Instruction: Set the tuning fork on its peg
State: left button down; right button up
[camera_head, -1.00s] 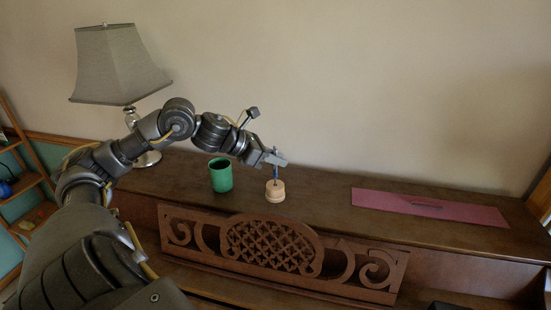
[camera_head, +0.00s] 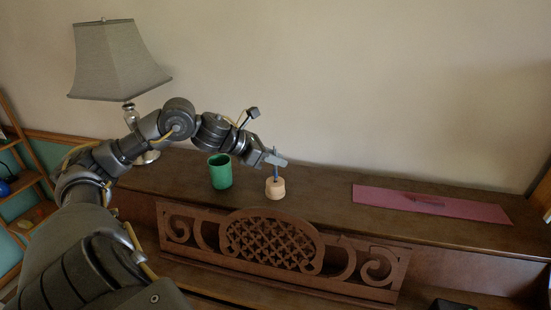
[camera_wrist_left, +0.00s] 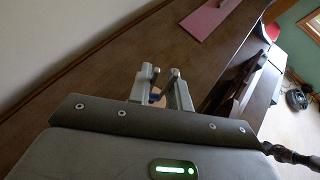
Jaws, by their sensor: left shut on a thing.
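The tuning fork (camera_head: 275,157) is a thin blue-grey piece standing about upright in the head view. My left gripper (camera_head: 277,161) is shut on it from the left side. Directly below is a round pale wooden block (camera_head: 275,189) on the piano top, which looks like the peg's base. The fork's lower end meets or lies just above the middle of the block; I cannot tell whether it is seated. In the left wrist view the fingers (camera_wrist_left: 162,85) are close together, and they largely hide the fork and block. My right gripper is not in view.
A green cup (camera_head: 220,172) stands just left of the block, below my left forearm. A lamp (camera_head: 118,62) stands at the back left. A dark red mat (camera_head: 380,198) lies to the right. The carved music desk (camera_head: 275,243) rises along the front. Bare wood lies between block and mat.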

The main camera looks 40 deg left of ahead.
pick_arm(q)
jog(key=c, duration=1.2)
grip_release()
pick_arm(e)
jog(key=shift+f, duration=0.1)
pick_arm(q)
jog(key=shift+s+a+b, duration=0.25)
jog(key=shift+s+b, duration=0.1)
jog(key=shift+b, duration=0.25)
jog(key=b+v, duration=0.6)
jog(key=v, duration=0.4)
jog(key=shift+r, duration=0.25)
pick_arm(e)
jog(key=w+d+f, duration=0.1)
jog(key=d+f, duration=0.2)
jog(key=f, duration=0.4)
